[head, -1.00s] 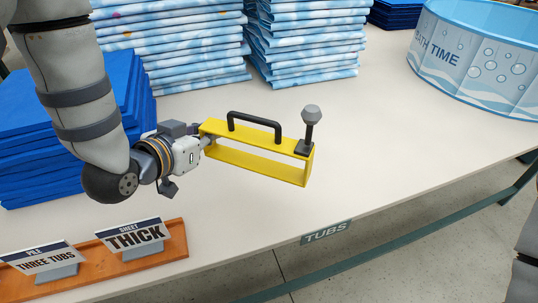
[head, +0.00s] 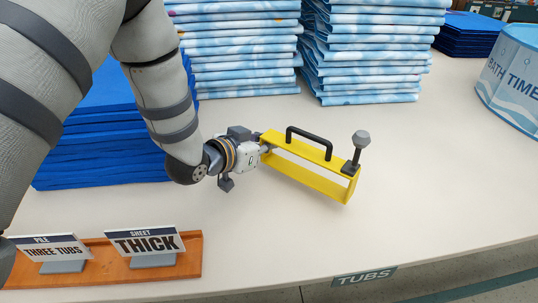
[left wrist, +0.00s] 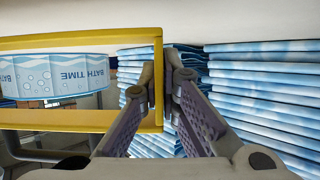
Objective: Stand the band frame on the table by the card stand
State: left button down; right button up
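The band frame is a long yellow rectangular frame (head: 306,177) with a black handle on top and a grey knob on a post at its right end. My left gripper (head: 266,150) is shut on its left end. In the left wrist view the fingers (left wrist: 165,90) are on either side of the frame's yellow end bar (left wrist: 158,75). The frame is level or nearly so over the table (head: 420,190); I cannot tell whether its underside touches. The card stand (head: 190,265), an orange wooden strip with "THREE TUBS" and "THICK" cards, is at the front left. My right gripper is out of view.
Blue folded sheets (head: 105,150) are stacked behind my left arm. Two patterned light-blue piles (head: 240,50) (head: 370,50) stand at the back. A "BATH TIME" tub (head: 515,80) is at the right. The table between card stand and frame is clear.

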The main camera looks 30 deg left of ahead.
aim_at(267, 155)
pick_arm(q)
notch_tip(267, 155, down, 3)
jog(key=shift+f, duration=0.1)
jog(key=shift+s+r, duration=0.1)
jog(key=shift+r, duration=0.1)
jog(key=c, duration=2.2)
grip_release()
jog(key=shift+f, duration=0.2)
jog(key=o, duration=0.4)
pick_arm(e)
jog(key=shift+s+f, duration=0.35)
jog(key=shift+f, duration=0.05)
pick_arm(q)
jog(key=shift+r, duration=0.2)
jog(key=p+v, duration=0.1)
jog(key=v, duration=1)
jog(key=shift+r+p, duration=0.25)
jog(key=shift+p, duration=0.1)
jog(key=shift+s+a, duration=0.1)
jog(key=shift+s, duration=0.35)
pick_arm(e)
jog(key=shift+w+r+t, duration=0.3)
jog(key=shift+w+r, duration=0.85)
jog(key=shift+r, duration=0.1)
